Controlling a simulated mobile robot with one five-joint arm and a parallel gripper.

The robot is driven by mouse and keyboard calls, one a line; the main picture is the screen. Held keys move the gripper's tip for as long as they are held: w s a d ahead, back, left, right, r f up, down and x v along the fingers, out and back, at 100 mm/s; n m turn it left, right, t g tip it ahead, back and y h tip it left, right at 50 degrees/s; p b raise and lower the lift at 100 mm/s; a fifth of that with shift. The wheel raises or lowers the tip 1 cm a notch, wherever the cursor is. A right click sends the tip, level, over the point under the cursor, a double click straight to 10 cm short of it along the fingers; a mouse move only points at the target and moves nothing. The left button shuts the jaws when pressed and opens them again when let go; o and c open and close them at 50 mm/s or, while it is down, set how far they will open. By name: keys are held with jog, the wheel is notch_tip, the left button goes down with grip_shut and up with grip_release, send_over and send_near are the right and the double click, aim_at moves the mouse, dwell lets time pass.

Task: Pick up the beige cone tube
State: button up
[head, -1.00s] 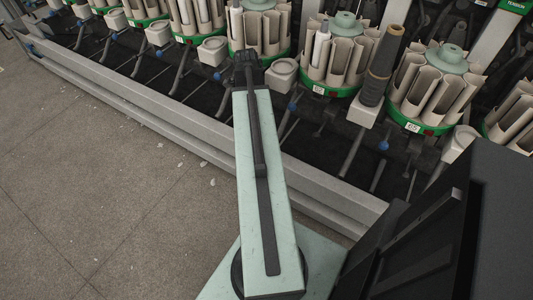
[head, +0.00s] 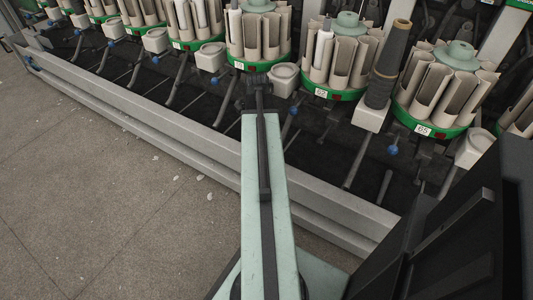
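A tall cone tube (head: 401,30) with a beige-brown upper end stands almost upright on the winding machine at the upper right. Dark grey yarn covers its lower part. It rests above a pale square block (head: 370,115), between two round green-based magazines. My arm reaches up the middle of the picture. The dark end of my arm, where my gripper (head: 257,91) would be, is left of the cone tube and clearly apart from it. I cannot make out the fingers, so whether they are open or shut does not show. Nothing is visibly held.
Round magazines (head: 427,128) with beige tubes and green rims line the machine. Pale blocks (head: 284,80) and dark rods with blue knobs (head: 392,150) stick out in front. A long grey rail (head: 150,125) edges the machine.

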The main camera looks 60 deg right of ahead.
jog(key=shift+f, duration=0.35)
grip_shut()
notch_tip(320, 180, up, 18)
jog(key=p, duration=1.8)
